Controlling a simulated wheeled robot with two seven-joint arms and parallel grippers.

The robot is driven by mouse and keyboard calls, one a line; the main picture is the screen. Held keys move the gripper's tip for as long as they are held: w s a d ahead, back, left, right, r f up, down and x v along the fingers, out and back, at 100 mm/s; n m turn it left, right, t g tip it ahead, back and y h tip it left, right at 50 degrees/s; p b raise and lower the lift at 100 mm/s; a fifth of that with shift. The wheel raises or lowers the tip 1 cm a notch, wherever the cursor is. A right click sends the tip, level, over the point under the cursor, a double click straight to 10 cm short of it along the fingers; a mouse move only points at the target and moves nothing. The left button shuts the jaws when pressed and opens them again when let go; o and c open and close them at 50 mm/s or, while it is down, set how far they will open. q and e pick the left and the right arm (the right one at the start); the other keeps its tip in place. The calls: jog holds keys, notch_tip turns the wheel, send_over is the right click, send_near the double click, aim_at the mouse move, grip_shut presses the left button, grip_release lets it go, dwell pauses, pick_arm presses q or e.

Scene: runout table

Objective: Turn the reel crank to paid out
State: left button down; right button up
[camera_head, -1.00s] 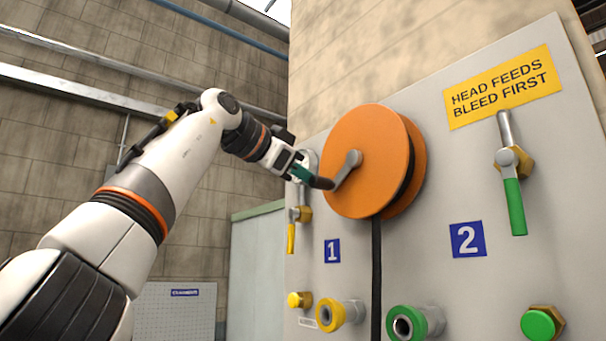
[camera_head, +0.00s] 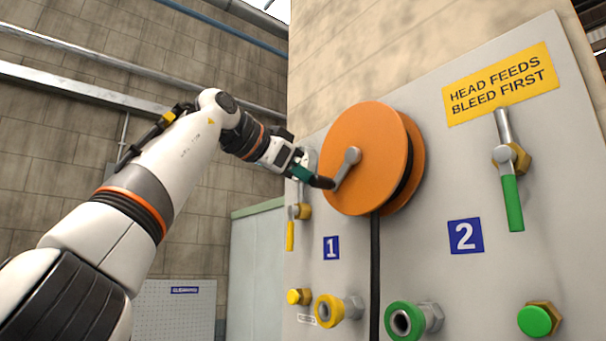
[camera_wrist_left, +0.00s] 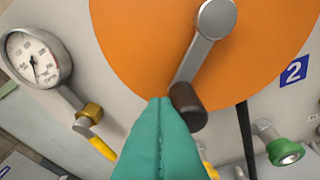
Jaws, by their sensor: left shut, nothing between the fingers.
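The orange reel (camera_head: 366,150) is mounted on the grey panel, with a dark hose (camera_head: 375,270) hanging from it. Its grey crank arm (camera_head: 347,168) runs from the hub down and to the left, ending in a dark handle (camera_head: 324,183). In the left wrist view the handle (camera_wrist_left: 188,106) sticks out towards the camera. My left gripper (camera_head: 308,176) has teal fingers, closed together with nothing between them. Its fingertips (camera_wrist_left: 160,102) are right beside the handle, on its left; whether they touch it I cannot tell. My right gripper is not in view.
A round gauge (camera_wrist_left: 38,58) and a yellow-handled valve (camera_head: 291,232) are left of the reel. A green-handled valve (camera_head: 513,195) is at the right. Yellow (camera_head: 329,310) and green (camera_head: 405,321) couplings stick out below. A yellow sign (camera_head: 500,84) is at upper right.

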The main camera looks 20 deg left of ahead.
pick_arm(q)
jog(key=shift+s+d+f+n+g+h, duration=0.15)
jog(key=shift+d+f+n+h, duration=0.1)
jog(key=shift+f+n, duration=0.25)
jog(key=shift+s+d+f+n+g+h, duration=0.2)
jog(key=shift+f+n, duration=0.1)
jog(key=shift+n, duration=0.4)
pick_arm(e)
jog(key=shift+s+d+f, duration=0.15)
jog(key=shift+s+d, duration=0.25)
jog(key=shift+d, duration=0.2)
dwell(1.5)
